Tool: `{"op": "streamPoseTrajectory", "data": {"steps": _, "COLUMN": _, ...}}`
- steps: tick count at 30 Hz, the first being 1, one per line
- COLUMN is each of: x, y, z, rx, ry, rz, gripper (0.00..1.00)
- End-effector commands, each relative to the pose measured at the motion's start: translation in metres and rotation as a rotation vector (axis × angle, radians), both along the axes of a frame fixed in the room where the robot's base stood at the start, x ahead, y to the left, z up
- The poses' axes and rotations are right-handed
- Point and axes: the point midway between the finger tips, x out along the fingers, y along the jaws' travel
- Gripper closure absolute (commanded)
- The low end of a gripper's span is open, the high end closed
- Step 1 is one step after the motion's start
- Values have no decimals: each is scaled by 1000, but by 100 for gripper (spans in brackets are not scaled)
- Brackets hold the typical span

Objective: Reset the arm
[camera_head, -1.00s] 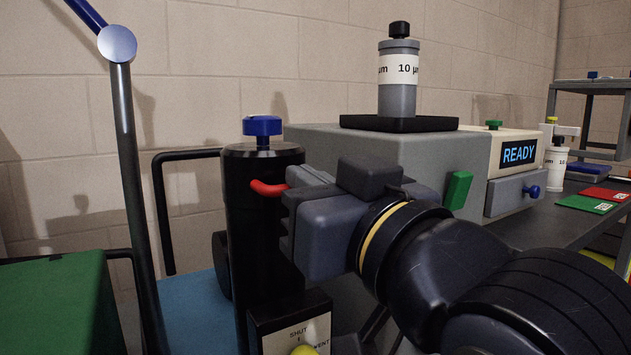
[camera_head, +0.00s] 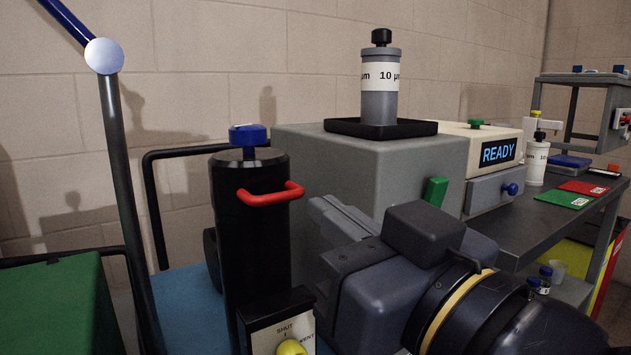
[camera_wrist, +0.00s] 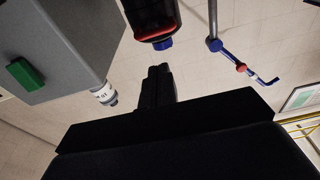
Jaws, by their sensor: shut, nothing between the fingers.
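My gripper (camera_head: 335,213) is in the middle of the head view, in front of the grey cabinet. Its fingers are shut together and hold nothing. They point left and up, a little to the right of the red handle (camera_head: 270,194) on the black cylinder (camera_head: 250,240), and are apart from it. In the wrist view the closed fingers (camera_wrist: 157,72) stand in the middle against the wall. The black cylinder with its blue knob shows above them in that view.
A grey cabinet (camera_head: 375,180) carries a black tray (camera_head: 350,130) with a grey "10 µm" cylinder (camera_head: 379,90). A READY display (camera_head: 498,152) and a table (camera_head: 530,220) are to the right. A green box (camera_head: 55,310) and a grey post (camera_head: 125,160) stand left.

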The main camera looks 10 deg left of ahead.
Motion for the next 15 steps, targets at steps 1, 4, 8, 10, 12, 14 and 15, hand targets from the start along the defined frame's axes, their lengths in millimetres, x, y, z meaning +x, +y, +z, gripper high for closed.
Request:
{"op": "streamPoseTrajectory", "data": {"steps": 1, "x": -5, "y": -3, "z": -3, "rx": 1, "ry": -2, "rz": 3, "gripper": 100}}
{"op": "streamPoseTrajectory", "data": {"steps": 4, "x": -11, "y": -8, "z": -7, "rx": 1, "ry": -3, "rz": 2, "gripper": 100}}
{"op": "streamPoseTrajectory", "data": {"steps": 8, "x": -14, "y": -12, "z": -10, "rx": 1, "ry": -1, "rz": 1, "gripper": 100}}
{"op": "streamPoseTrajectory", "data": {"steps": 10, "x": -15, "y": -12, "z": -10, "rx": 0, "ry": -1, "rz": 0, "gripper": 100}}
{"op": "streamPoseTrajectory", "data": {"steps": 12, "x": -15, "y": -13, "z": -10, "rx": 1, "ry": -1, "rz": 0, "gripper": 100}}
{"op": "streamPoseTrajectory", "data": {"steps": 14, "x": -15, "y": -12, "z": -10, "rx": 1, "ry": -1, "rz": 0, "gripper": 100}}
{"op": "streamPoseTrajectory", "data": {"steps": 15, "x": -15, "y": -12, "z": -10, "rx": 1, "ry": -1, "rz": 0, "gripper": 100}}
